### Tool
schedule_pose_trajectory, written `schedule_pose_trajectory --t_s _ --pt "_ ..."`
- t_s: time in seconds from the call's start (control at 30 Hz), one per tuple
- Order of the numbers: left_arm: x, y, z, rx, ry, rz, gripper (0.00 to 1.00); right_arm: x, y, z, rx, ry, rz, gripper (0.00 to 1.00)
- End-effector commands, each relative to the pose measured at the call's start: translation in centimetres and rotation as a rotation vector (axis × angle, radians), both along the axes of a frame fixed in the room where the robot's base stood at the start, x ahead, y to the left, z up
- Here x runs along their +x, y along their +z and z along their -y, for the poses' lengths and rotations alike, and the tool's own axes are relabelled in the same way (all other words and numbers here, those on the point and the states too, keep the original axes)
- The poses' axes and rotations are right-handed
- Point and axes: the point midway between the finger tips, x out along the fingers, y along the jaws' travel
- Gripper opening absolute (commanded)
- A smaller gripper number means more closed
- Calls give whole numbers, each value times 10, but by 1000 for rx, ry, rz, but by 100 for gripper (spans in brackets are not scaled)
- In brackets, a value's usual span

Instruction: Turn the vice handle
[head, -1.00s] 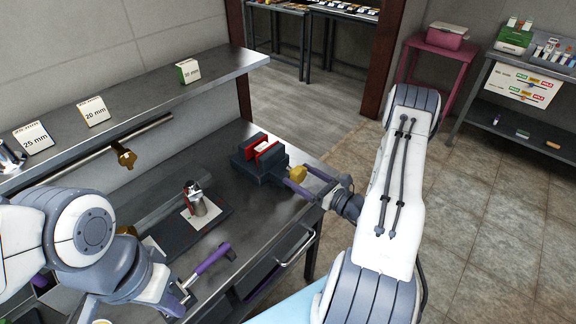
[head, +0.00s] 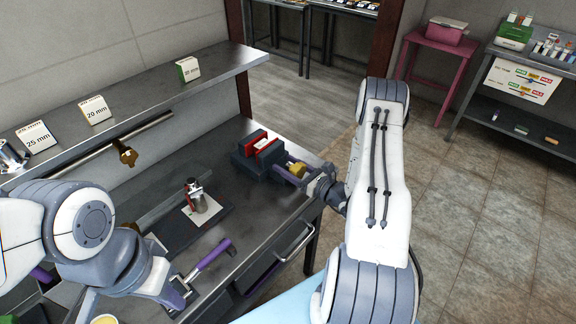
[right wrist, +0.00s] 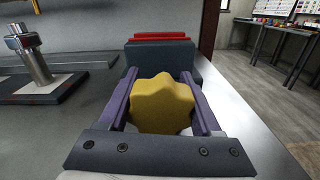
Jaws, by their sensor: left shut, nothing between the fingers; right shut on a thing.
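The vice (head: 246,162) is a dark grey block with red jaws near the far right end of the bench. A pale piece (head: 265,145) shows between the red jaws. Its yellow lobed handle (head: 298,169) faces the bench's front edge. My right gripper (head: 291,168) is shut on the handle. In the right wrist view the purple fingers flank the yellow handle (right wrist: 160,103) on both sides, and the vice body (right wrist: 165,55) stands beyond it. My left gripper (head: 222,250), with purple fingers, is shut and empty above the near part of the bench.
A metal device on a pale card and dark plate (head: 198,205) stands mid-bench. A shelf (head: 130,97) with size cards such as 20 mm (head: 95,110) runs behind. A drawer handle (head: 297,243) juts from the bench front. The bench between plate and vice is clear.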

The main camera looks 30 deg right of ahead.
Motion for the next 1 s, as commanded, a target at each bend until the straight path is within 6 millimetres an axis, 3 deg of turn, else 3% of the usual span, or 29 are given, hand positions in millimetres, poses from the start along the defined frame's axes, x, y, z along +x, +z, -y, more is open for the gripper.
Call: schedule_pose_trajectory --t_s 0.2,0.47,0.5,0.57,0.87,1.0 --pt "0 0 0 0 0 0 0 0 0 0 111 1 -39 10" --pt "0 0 0 0 0 0 0 0 0 0 117 2 -41 10" --pt "0 0 0 0 0 0 0 0 0 0 117 2 -41 77" --pt "0 0 0 0 0 0 0 0 0 0 116 1 -40 96" --pt "0 0 0 0 0 0 0 -1 0 0 116 1 -40 96" --pt "0 -4 0 0 0 0 0 -10 -1 5 117 -3 -41 96"
